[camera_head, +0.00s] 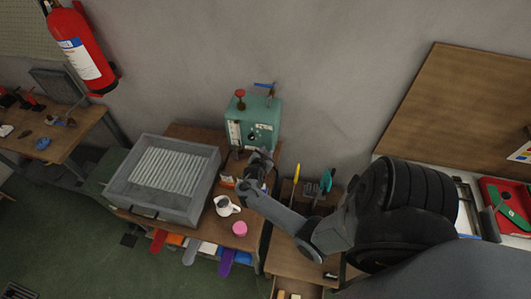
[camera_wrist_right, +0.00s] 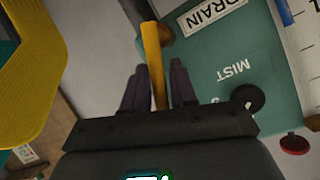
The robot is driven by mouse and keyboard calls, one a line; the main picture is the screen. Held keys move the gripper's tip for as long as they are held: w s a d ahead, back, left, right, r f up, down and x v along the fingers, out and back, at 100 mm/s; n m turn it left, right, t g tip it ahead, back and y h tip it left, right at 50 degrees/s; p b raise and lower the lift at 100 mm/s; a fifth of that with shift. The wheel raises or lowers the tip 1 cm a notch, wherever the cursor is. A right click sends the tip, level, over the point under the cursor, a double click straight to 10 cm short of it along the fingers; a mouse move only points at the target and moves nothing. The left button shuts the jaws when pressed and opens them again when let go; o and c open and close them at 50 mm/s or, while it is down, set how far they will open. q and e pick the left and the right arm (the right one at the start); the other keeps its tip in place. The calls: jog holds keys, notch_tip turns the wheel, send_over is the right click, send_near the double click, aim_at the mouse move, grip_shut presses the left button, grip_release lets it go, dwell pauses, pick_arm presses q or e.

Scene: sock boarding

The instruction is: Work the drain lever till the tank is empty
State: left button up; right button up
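The teal tank unit (camera_head: 262,112) stands at the back of the wooden bench, against the wall. In the right wrist view its teal panel (camera_wrist_right: 210,65) fills the upper right, with an upside-down DRAIN label (camera_wrist_right: 212,14). The yellow drain lever (camera_wrist_right: 153,50) runs up from between the fingers of my right gripper (camera_wrist_right: 158,85), which sit close on both sides and look shut on it. In the head view my right gripper (camera_head: 258,160) is in front of the unit and hides its lower front. A white scale with blue marks (camera_wrist_right: 285,14) is partly cut off; the water level is unclear. My left gripper is out of view.
A grey tray with a ribbed panel (camera_head: 165,170) sits left of the unit. A white mug (camera_head: 224,206) and a pink round item (camera_head: 239,228) stand at the bench front. In the right wrist view a large yellow piece (camera_wrist_right: 35,75) lies close on the left.

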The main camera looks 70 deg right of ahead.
jog(key=shift+o, duration=0.9)
jog(key=shift+a+r, duration=0.1)
jog(key=v, duration=1)
jog(key=shift+a, duration=0.25)
jog(key=shift+r, duration=0.1)
